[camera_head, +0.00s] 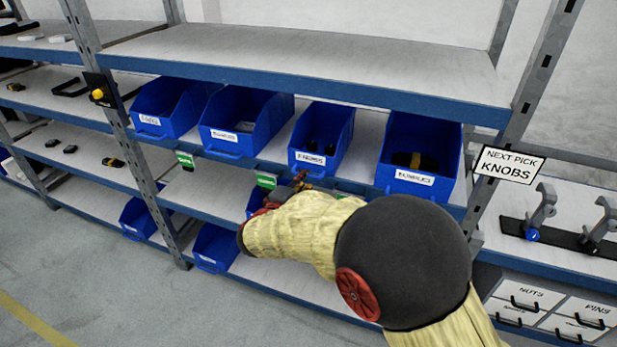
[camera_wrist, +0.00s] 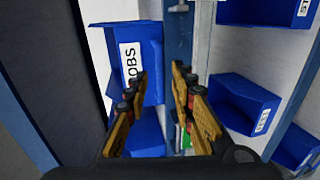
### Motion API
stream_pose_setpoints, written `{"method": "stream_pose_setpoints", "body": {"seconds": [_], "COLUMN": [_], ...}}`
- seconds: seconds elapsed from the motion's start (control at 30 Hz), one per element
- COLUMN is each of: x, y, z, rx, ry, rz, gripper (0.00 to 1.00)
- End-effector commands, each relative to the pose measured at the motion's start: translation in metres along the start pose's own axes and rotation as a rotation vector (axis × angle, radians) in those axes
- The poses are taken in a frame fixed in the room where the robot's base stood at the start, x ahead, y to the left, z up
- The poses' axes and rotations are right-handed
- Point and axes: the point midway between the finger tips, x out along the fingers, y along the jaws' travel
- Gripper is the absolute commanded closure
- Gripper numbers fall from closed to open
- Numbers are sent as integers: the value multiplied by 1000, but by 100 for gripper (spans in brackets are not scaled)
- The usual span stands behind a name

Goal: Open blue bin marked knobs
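The blue bin marked KNOBS (camera_head: 322,136) sits on the middle shelf, third from the left in its row. Dark items lie inside it. In the wrist view, its white label (camera_wrist: 131,62) is turned sideways, and only the letters OBS are readable. My gripper (camera_head: 300,180) is just below and in front of this bin's front face. In the wrist view, my gripper (camera_wrist: 160,72) has its two orange fingers apart, with nothing clearly held between them. The left finger overlaps the bin's front face. I cannot tell whether it touches.
Other blue bins (camera_head: 240,118) flank it, including one at the right (camera_head: 420,150). Lower bins (camera_head: 214,246) stand beneath. Steel uprights (camera_head: 128,135) and blue shelf edges (camera_head: 300,85) frame the space. A sign reading KNOBS (camera_head: 508,165) hangs right. Open floor (camera_head: 90,270) lies at left.

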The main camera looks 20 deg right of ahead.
Motion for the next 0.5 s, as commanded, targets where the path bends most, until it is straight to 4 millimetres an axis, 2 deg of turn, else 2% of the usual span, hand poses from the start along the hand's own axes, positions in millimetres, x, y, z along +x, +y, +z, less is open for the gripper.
{"method": "stream_pose_setpoints", "body": {"seconds": [0.03, 0.2, 0.5], "x": [10, 32, 44], "y": [-2, -1, 0], "z": [1, 1, 0], "rx": [1, 0, -1], "ry": [-3, -2, 0], "rz": [-1, -1, -1], "gripper": [75, 75, 75]}}
